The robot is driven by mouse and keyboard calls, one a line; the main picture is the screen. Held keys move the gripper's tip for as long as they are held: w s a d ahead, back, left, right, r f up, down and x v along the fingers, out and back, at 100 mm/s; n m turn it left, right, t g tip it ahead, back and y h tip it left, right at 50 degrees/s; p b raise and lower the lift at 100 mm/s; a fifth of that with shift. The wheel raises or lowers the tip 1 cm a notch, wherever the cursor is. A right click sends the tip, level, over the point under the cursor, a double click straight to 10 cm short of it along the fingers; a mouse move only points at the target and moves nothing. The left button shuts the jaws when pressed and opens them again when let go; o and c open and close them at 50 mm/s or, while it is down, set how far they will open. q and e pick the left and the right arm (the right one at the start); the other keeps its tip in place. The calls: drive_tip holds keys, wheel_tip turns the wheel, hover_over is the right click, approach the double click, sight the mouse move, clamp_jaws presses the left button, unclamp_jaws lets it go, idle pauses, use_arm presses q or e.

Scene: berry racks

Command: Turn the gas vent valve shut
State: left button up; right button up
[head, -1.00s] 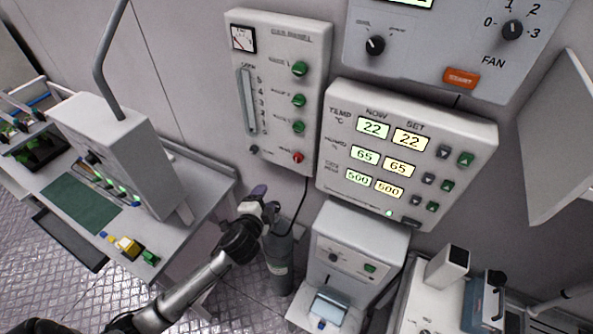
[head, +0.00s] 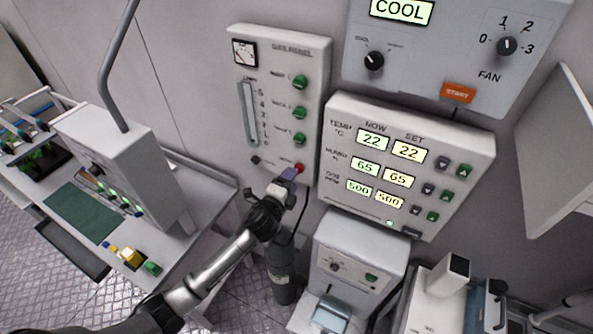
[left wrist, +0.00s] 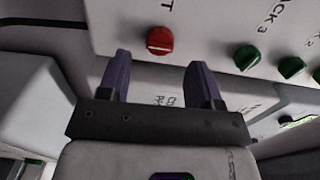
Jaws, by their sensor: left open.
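The gas vent valve is a small red knob (head: 299,168) at the bottom right of the grey gas panel (head: 313,60). In the left wrist view the red knob (left wrist: 160,40) has a pale line across its face, roughly level in that picture. My left gripper (head: 289,174) is at the panel's lower edge, just below the red knob. In the left wrist view its two purple fingers (left wrist: 160,80) are open, with the knob beyond their tips and between them. Nothing is between the fingers. My right gripper is not in view.
Green knobs (head: 299,82) stand in a column above the red one. A small dark knob (head: 255,160) is to its left. The display panel (head: 406,160) is close on the right. A dark gas cylinder (head: 282,270) stands below, with a cable above it.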

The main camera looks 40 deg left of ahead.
sight(299, 168)
use_arm(q)
drive_tip(key=shift+x, duration=2.15)
drive_tip(key=shift+c, duration=0.4)
drive_tip(key=c, duration=0.8)
drive_tip(key=shift+c, duration=0.2)
drive_tip(key=shift+n, duration=0.3)
drive_tip(key=shift+n+p, duration=1.55)
drive_tip(key=shift+n, duration=7.05)
